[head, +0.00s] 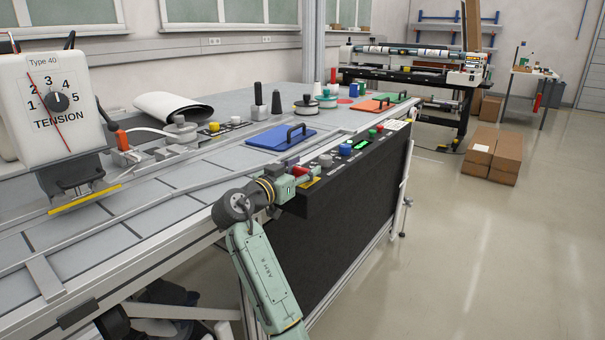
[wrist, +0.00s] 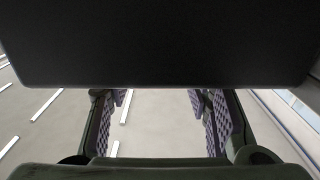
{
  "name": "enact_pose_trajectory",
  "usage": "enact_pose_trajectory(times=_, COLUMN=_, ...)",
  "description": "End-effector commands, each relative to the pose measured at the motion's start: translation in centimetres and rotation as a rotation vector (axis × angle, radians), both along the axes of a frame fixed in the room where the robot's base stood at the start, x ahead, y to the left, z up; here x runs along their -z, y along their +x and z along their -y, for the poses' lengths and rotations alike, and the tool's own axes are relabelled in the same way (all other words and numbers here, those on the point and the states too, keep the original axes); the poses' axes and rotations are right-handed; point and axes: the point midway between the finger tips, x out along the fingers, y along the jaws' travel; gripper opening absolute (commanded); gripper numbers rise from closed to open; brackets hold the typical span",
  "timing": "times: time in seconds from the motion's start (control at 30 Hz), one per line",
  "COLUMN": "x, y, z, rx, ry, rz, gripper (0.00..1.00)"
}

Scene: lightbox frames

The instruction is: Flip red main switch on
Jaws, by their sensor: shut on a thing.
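The red main switch (head: 300,172) is at the near left end of the black control panel along the table's front edge. It is small and partly covered by my gripper (head: 297,178), so its on or off position cannot be read. My gripper is at the switch and shut on it, with the arm reaching up from below. In the wrist view my gripper (wrist: 162,112) shows two padded fingers with a gap between them. A black panel (wrist: 160,40) fills the top of that view and hides the fingertips and the switch.
Farther along the control panel are a grey knob (head: 325,160), a blue knob (head: 345,149) and a green knob (head: 373,134). A blue plate with a handle (head: 281,139) lies on the table behind. Open floor (head: 470,250) is to the right, with cardboard boxes (head: 493,155) beyond.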

Motion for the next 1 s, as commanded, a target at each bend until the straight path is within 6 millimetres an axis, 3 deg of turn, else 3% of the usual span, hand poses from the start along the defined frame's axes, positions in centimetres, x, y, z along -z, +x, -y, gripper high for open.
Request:
enact_pose_trajectory(times=0.47, x=0.04, y=0.00, z=0.09, rx=0.018, ry=-0.001, rz=-0.002, gripper=0.18)
enact_pose_trajectory(times=0.5, x=0.04, y=0.00, z=0.09, rx=0.018, ry=-0.001, rz=-0.002, gripper=0.48)
enact_pose_trajectory(times=0.8, x=0.01, y=0.01, z=0.05, rx=0.017, ry=0.000, rz=-0.001, gripper=0.67)
enact_pose_trajectory(times=1.0, x=0.00, y=0.01, z=0.03, rx=0.016, ry=-0.001, rz=-0.001, gripper=0.67)
